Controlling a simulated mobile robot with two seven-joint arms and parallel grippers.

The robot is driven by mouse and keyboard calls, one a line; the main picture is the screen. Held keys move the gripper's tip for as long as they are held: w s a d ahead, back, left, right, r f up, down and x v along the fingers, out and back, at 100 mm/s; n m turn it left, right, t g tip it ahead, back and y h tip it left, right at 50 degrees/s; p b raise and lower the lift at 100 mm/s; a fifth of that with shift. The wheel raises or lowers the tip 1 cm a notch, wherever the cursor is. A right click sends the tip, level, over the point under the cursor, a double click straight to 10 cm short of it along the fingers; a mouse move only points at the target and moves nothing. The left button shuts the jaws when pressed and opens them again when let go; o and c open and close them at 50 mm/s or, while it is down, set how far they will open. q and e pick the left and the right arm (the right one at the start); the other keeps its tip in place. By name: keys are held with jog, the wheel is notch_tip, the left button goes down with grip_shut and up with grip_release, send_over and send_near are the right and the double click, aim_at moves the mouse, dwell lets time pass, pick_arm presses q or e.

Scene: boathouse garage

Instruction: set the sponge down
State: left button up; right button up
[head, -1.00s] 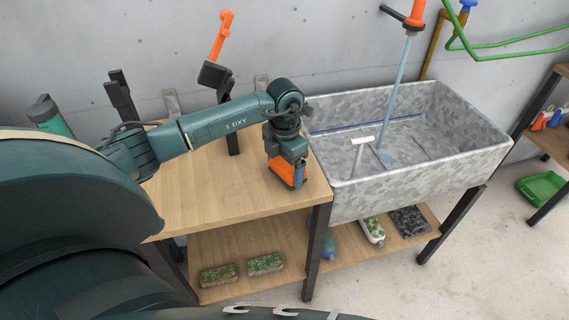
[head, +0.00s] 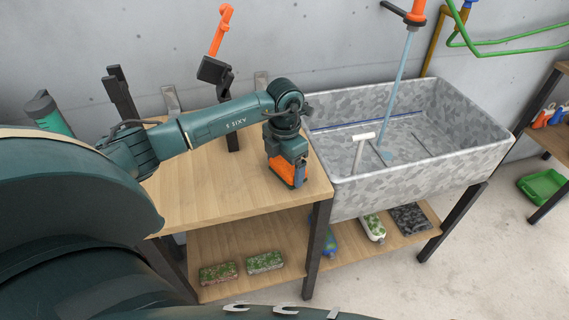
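My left gripper (head: 287,172) points down over the right part of the wooden tabletop (head: 205,200), close to the sink. An orange block, which I take to be the sponge (head: 284,171), shows between its dark fingers. The gripper looks shut on it. The sponge is at or just above the tabletop; whether it touches the wood is hard to tell. Much of it is hidden by the gripper. My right gripper is not in view.
A grey mottled sink (head: 420,165) stands right of the tabletop, with a white-handled tool (head: 362,146) inside. Two mottled blocks (head: 218,272) (head: 265,262) lie on the lower shelf (head: 235,242). An orange-topped holder (head: 221,30) stands at the back. The tabletop's front is clear.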

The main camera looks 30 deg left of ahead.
pick_arm(q)
jog(key=shift+o, duration=1.1)
notch_tip(320, 180, up, 13)
jog(key=b, duration=0.1)
jog(key=shift+r, duration=0.1)
jog(key=shift+c, duration=0.3)
grip_shut()
dwell(0.5)
dwell(0.5)
